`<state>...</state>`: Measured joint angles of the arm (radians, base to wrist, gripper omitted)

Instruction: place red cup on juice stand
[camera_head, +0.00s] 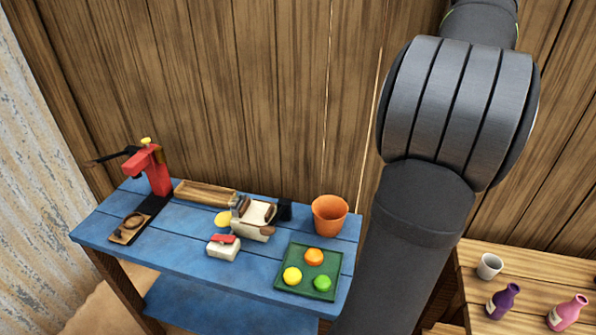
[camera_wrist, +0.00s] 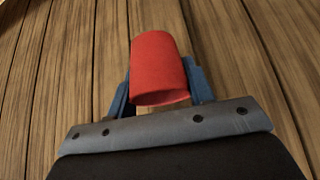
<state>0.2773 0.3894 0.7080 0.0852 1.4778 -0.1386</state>
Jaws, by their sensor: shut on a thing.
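My gripper (camera_wrist: 160,84) is in the wrist view, with its blue fingers on both sides of the red cup (camera_wrist: 160,62). It is shut on the cup, whose wide end points toward the camera. The cup and gripper are not visible in the head view. In the head view a red press (camera_head: 152,170) with a dark lever stands at the left end of the blue table (camera_head: 180,253). A small wooden stand (camera_head: 124,236) with a dark ring is at its foot, and looks like the juice stand. Nothing visible sits on that ring.
An orange bucket (camera_head: 329,216), a green tray (camera_head: 288,257) with round fruits, a cream and brown object (camera_head: 252,228), a white block with red top (camera_head: 223,250) and a wooden tray (camera_head: 205,192) crowd the table. A side table (camera_head: 520,265) holds a white cup and bottles.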

